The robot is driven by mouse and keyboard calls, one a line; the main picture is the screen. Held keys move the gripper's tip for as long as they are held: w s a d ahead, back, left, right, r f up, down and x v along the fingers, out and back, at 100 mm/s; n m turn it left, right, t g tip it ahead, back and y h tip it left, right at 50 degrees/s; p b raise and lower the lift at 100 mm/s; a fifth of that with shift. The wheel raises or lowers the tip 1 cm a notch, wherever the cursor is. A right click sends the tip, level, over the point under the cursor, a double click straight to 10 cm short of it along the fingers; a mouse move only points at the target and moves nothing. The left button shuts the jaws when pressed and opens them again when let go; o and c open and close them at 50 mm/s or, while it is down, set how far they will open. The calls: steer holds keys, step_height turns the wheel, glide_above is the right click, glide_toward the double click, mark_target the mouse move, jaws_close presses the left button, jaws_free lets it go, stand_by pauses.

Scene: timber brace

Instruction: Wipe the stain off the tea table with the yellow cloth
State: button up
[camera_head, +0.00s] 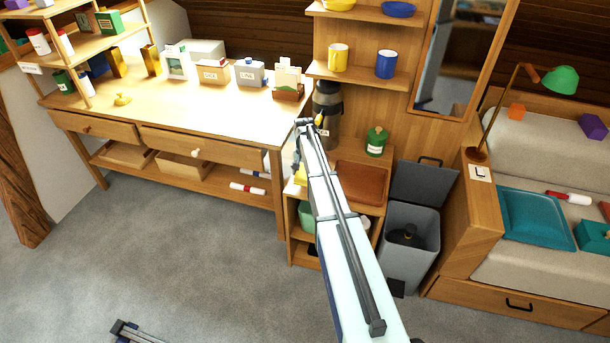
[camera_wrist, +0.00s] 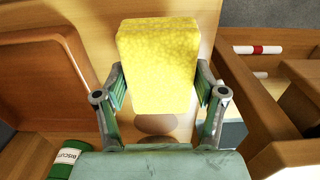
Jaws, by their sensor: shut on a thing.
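The yellow cloth (camera_wrist: 158,65) is a thick block-like pad between the two fingers of my gripper (camera_wrist: 160,85), which is shut on it. In the head view a bit of the yellow cloth (camera_head: 300,175) shows left of my arm, at the tea table. The tea table (camera_wrist: 97,28) is light wood. A brown stain (camera_wrist: 155,124) shows on its top just below the cloth in the wrist view, partly hidden by the cloth and my gripper. I cannot tell whether the cloth touches the top.
A brown tray (camera_head: 362,184) and a green biscuit canister (camera_head: 376,142) stand on the tea table, with a dark flask (camera_head: 327,103) behind. A long workbench (camera_head: 215,115) is at the left. A grey bin (camera_head: 410,240) stands at the right. The floor in front is mostly clear.

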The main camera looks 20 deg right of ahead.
steer(key=shift+r+p, duration=0.8)
steer(key=shift+r, duration=1.35)
steer(key=shift+f, duration=0.2)
